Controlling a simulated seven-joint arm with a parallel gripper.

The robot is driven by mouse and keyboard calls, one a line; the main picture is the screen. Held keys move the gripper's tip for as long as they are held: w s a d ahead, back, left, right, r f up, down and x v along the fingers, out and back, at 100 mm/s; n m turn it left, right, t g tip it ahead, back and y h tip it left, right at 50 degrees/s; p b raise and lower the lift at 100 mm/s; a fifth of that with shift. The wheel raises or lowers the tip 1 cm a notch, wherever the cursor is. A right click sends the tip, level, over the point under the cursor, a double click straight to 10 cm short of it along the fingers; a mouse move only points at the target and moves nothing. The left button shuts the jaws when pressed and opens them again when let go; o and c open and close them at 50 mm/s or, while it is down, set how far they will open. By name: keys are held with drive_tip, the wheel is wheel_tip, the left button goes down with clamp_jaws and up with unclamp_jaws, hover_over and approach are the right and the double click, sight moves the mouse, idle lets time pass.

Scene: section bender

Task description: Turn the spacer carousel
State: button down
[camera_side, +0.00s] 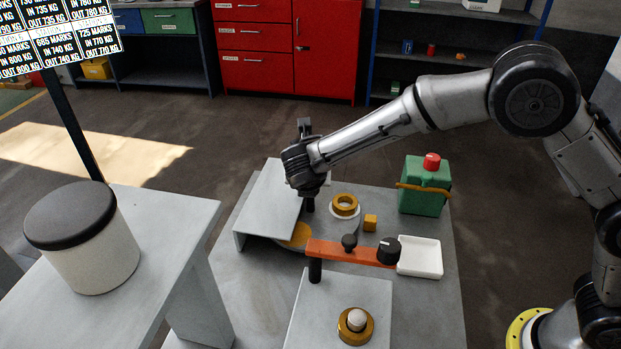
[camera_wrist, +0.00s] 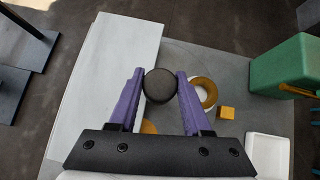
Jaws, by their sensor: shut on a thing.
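My gripper (camera_side: 309,196) is over the workbench at the edge of a light grey cover plate (camera_side: 270,200). In the wrist view, its two purple fingers (camera_wrist: 160,84) are shut on a round black knob (camera_wrist: 160,93), one on each side. The knob's lower part is hidden. An orange-yellow disc (camera_side: 296,237) lies low beside the plate, partly covered, just below the gripper; a bit of it shows between the fingers in the wrist view (camera_wrist: 148,127). I cannot tell how the knob joins the disc.
A brass ring (camera_side: 345,204) on a white base and a small orange block (camera_side: 370,222) lie to the right. Close by are a green box with a red button (camera_side: 425,186), a white tray (camera_side: 420,257) and an orange bar (camera_side: 330,252) with black knobs.

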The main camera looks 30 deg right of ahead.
drive_tip(key=shift+r+n+t+y, duration=0.1)
drive_tip(key=shift+n+t+y, duration=0.6)
drive_tip(key=shift+n+y, duration=2.3)
drive_tip(key=shift+n, duration=1.1)
drive_tip(key=shift+n+g+y, duration=0.3)
drive_tip(key=shift+n+y, duration=1.4)
drive_tip(key=shift+n, duration=0.4)
drive_tip(key=shift+n+g+y, duration=0.6)
drive_tip(key=shift+n+y, duration=0.4)
drive_tip(key=shift+n, duration=0.6)
drive_tip(key=shift+n+g, duration=0.3)
drive_tip(key=shift+n, duration=0.3)
drive_tip(key=shift+c, duration=1.7)
unclamp_jaws()
drive_tip(key=v, duration=1.3)
drive_tip(key=shift+s+d, duration=0.15)
drive_tip(key=shift+d, duration=0.3)
